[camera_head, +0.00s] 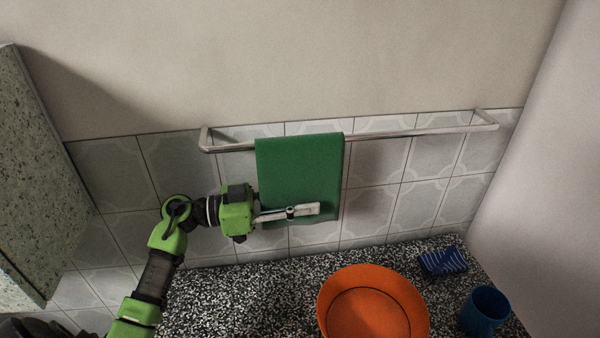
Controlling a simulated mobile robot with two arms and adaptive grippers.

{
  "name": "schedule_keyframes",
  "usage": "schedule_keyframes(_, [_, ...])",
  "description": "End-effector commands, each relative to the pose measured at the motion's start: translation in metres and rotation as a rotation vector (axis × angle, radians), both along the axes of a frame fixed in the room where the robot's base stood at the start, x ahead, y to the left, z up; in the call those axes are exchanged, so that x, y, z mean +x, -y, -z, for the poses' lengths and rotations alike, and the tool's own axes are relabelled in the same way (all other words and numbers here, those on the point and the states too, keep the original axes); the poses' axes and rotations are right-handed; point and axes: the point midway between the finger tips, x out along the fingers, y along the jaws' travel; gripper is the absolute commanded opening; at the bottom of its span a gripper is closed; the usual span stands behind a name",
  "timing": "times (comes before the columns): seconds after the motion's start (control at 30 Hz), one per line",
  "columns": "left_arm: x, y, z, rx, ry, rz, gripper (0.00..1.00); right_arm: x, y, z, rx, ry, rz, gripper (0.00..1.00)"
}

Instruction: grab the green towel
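The green towel (300,165) hangs over a metal towel bar (400,133) on the tiled wall, left of the bar's middle. My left gripper (312,210) comes in from the left, and its fingers lie in front of the lower part of the towel. Whether the fingers touch the towel, and whether they are open or shut, I cannot tell from this angle. Part of the towel's lower edge is hidden behind the gripper. My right gripper does not show.
Below the bar is a black-and-white speckled counter (270,290). On it stand an orange bowl (370,305), a blue cup (485,310) and a blue striped sponge-like item (443,261). A speckled panel (40,170) rises at the left. A plain wall closes the right side.

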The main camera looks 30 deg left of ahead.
Motion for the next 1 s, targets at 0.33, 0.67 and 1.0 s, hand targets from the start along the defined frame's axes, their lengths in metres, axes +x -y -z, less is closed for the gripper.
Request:
schedule_keyframes(0.33, [0.006,0.008,0.001,0.000,-0.001,0.000,0.24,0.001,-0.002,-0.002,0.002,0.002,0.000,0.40])
schedule_keyframes(0.67, [0.006,0.007,0.000,0.000,0.000,0.000,0.00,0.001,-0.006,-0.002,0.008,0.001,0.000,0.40])
schedule_keyframes(1.0, [0.006,0.007,-0.009,0.002,0.001,-0.001,0.00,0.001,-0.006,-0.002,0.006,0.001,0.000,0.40])
